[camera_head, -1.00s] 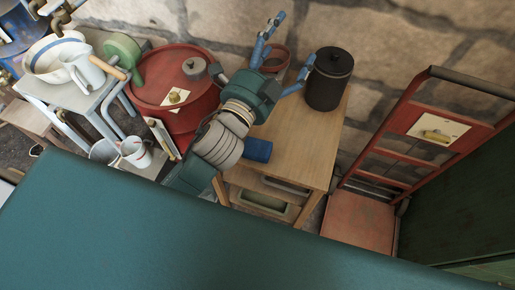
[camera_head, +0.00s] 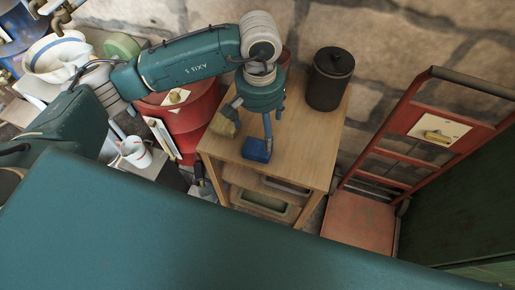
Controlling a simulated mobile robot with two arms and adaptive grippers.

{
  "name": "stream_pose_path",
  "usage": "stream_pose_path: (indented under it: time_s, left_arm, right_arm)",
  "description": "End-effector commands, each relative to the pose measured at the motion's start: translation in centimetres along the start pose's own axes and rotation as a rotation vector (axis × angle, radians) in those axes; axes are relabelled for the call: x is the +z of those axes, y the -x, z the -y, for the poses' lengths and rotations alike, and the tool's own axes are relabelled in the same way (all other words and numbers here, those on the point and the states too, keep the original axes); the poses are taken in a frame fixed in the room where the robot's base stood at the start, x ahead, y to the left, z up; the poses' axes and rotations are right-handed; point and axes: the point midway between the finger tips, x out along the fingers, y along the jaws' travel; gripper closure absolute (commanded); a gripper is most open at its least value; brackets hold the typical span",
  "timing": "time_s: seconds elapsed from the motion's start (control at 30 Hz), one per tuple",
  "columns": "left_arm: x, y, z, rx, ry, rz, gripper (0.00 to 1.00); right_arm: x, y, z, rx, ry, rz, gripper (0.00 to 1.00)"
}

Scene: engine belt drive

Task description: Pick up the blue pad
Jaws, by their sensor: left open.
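The blue pad (camera_head: 256,151) lies on the wooden table (camera_head: 296,158), near its front edge. My left gripper (camera_head: 264,140) points down over the pad, with a blue finger close above it or touching it; I cannot tell which. The left gripper is open. My right gripper is not in view.
A brush (camera_head: 225,121) is beside the gripper at the table's left side. A dark lidded canister (camera_head: 330,78) stands at the table's back right. A red drum (camera_head: 192,118) is to the left. A red hand truck (camera_head: 405,150) stands to the right.

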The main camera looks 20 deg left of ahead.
Motion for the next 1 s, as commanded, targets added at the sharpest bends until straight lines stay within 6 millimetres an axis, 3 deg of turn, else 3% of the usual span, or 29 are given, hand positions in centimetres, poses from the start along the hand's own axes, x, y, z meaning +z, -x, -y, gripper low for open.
stream_pose_path:
  time_s: [0.1,0.3,0.57,0.8,1.0]
  left_arm:
    - [-0.2,-0.9,1.0,-0.035,-0.007,-0.003,0.12]
    - [-0.2,-4.1,1.0,-0.032,-0.006,-0.002,0.12]
    - [-0.1,-6.2,1.1,-0.030,-0.006,-0.001,0.12]
    - [0.0,-9.7,1.2,-0.028,-0.006,-0.002,0.12]
    - [-0.1,-10.7,1.3,-0.028,-0.008,-0.005,0.12]
  right_arm:
    - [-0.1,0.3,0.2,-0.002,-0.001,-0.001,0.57]
    - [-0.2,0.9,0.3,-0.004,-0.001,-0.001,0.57]
    - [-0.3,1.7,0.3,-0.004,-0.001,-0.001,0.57]
    - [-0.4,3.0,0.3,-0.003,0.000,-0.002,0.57]
    - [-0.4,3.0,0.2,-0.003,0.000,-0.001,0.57]
